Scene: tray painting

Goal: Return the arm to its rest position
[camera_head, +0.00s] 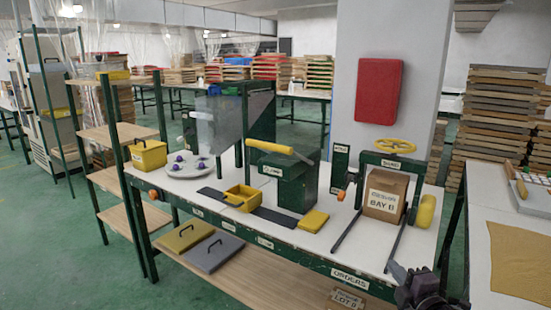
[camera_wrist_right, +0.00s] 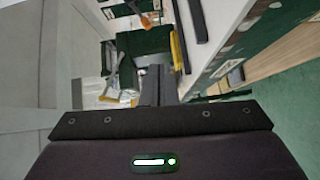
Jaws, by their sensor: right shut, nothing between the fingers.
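My right gripper (camera_head: 402,272) is at the bottom right of the head view, at the near right end of the workbench (camera_head: 205,195). It is partly cut off by the frame edge. In the right wrist view its fingers (camera_wrist_right: 158,84) are together and hold nothing. The picture there looks turned on its side, with the bench and green machine beyond the fingers. My left gripper is in neither view.
On the bench are a turntable (camera_head: 190,170) with purple items, a yellow bin (camera_head: 148,153), a green press (camera_head: 287,183) and a cardboard box (camera_head: 385,195) between rails. A side table (camera_head: 500,215) stands at right. Green floor is open at left.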

